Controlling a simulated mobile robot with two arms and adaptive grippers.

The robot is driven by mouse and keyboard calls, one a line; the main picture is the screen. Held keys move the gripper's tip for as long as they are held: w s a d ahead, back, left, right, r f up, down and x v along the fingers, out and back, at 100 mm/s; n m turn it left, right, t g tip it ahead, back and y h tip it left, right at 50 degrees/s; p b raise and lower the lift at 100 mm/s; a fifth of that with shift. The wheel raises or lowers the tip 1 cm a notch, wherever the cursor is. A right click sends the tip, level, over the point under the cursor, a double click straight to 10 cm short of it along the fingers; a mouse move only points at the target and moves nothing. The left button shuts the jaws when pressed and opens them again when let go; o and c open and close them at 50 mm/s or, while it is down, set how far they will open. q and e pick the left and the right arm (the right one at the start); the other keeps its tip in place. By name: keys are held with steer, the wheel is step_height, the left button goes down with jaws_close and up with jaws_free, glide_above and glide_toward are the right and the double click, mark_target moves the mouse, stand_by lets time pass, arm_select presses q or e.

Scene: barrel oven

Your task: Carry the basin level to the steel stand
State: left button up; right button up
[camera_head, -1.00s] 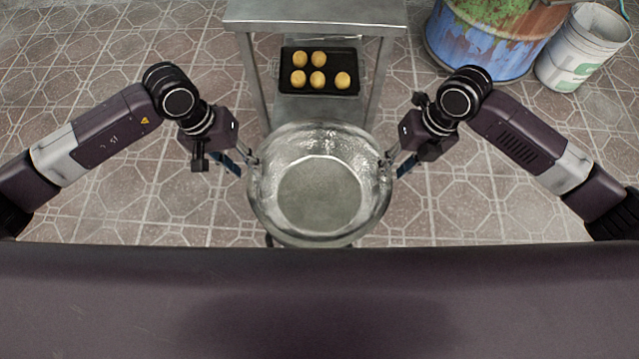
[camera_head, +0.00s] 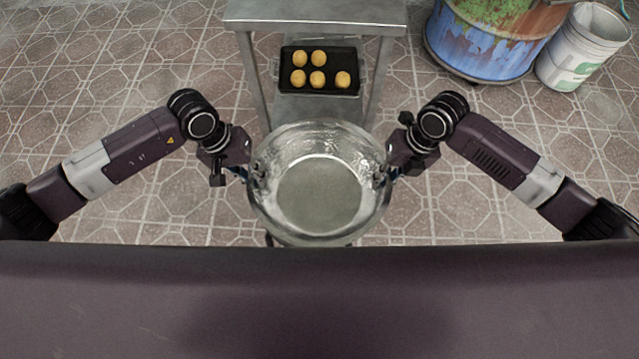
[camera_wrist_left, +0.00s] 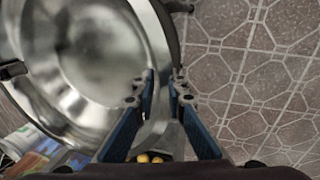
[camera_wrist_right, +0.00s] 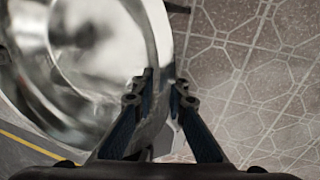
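The shiny metal basin (camera_head: 318,195) is round, looks empty and sits upright in the middle of the head view. My left gripper (camera_head: 258,172) is at its left rim and my right gripper (camera_head: 380,175) at its right rim. In the left wrist view, the basin's rim passes between my open left fingertips (camera_wrist_left: 162,92), one inside and one outside. In the right wrist view, my open right fingertips (camera_wrist_right: 161,92) straddle the rim likewise. Contact with the rim is unclear. The steel stand (camera_head: 315,13) is beyond the basin, its top bare.
A black tray (camera_head: 318,89) with several round yellow-brown pieces lies on the stand's lower level. A rusty blue barrel (camera_head: 480,45) and a white bucket (camera_head: 585,45) stand at the back right. Tiled floor is open on both sides. The basin's support is mostly hidden beneath it.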

arm_select(q)
steer(key=shift+d, duration=0.15)
jaws_close()
arm_select(e)
steer(key=shift+a, duration=0.15)
jaws_close()
arm_select(q)
steer(key=shift+r, duration=0.1)
arm_select(e)
steer(key=shift+r, duration=0.1)
arm_select(q)
steer(key=shift+w+r, duration=0.1)
arm_select(e)
steer(key=shift+w+r, duration=0.1)
